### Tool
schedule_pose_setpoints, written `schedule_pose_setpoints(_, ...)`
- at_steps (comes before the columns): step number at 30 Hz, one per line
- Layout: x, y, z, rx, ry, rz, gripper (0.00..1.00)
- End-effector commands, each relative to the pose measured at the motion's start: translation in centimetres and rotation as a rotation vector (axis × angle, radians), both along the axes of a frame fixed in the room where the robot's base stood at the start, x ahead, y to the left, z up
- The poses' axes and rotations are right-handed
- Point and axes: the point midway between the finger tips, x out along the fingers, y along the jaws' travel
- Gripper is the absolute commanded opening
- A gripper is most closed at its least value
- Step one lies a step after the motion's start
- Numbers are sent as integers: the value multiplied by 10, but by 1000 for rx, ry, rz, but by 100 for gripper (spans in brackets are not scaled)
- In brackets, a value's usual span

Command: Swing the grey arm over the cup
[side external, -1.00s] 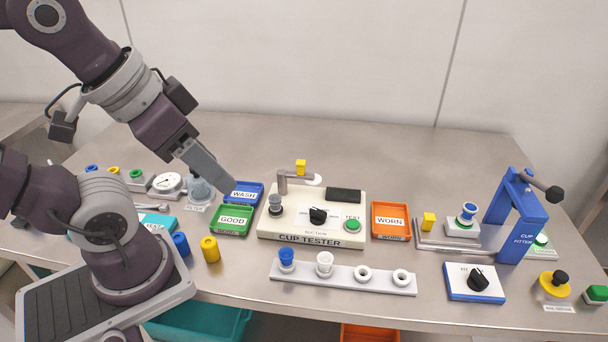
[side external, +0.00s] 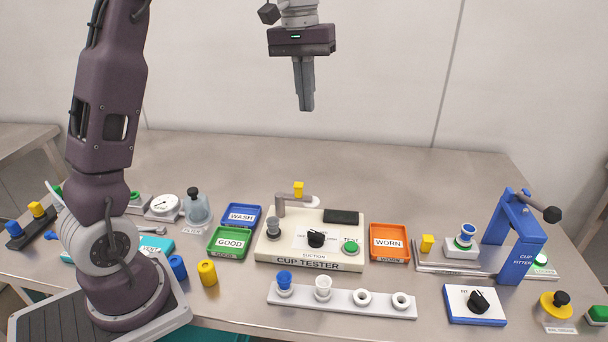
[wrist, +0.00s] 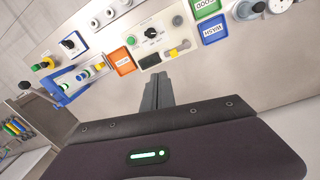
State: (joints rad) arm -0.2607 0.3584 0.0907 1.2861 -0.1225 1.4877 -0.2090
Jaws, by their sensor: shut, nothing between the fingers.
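The cup tester (side external: 270,258) is a cream box in the middle of the bench; it also shows in the wrist view (wrist: 150,62). Its grey swing arm (side external: 296,199) has a yellow knob (side external: 299,187) and reaches right from a post at the back left, ending in a pale tip. In the wrist view the yellow knob (wrist: 173,53) shows beyond my fingertips. A grey cup (side external: 273,226) stands at the tester's left, apart from the arm's tip. My gripper (side external: 306,108) is shut and empty, pointing down, high above the tester; it also shows in the wrist view (wrist: 161,78).
Blue WASH (side external: 259,208) and green GOOD (side external: 212,255) trays stand left of the tester, an orange WORN tray (side external: 404,228) right. A white cup rack (side external: 341,308) lies in front. The blue cup fitter (side external: 513,264) stands at the right. The bench behind the tester is clear.

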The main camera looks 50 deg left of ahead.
Motion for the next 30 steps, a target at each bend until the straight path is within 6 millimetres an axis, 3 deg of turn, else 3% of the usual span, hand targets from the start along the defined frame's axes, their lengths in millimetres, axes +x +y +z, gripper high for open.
schedule_pose_setpoints(3,39,37,-38,-33,100,94,0)
schedule_pose_setpoints(10,65,76,-97,-72,222,195,0)
schedule_pose_setpoints(14,68,82,-108,-78,242,210,0)
schedule_pose_setpoints(25,67,81,-112,-79,244,210,0)
schedule_pose_setpoints(30,61,76,-138,-80,246,209,0)
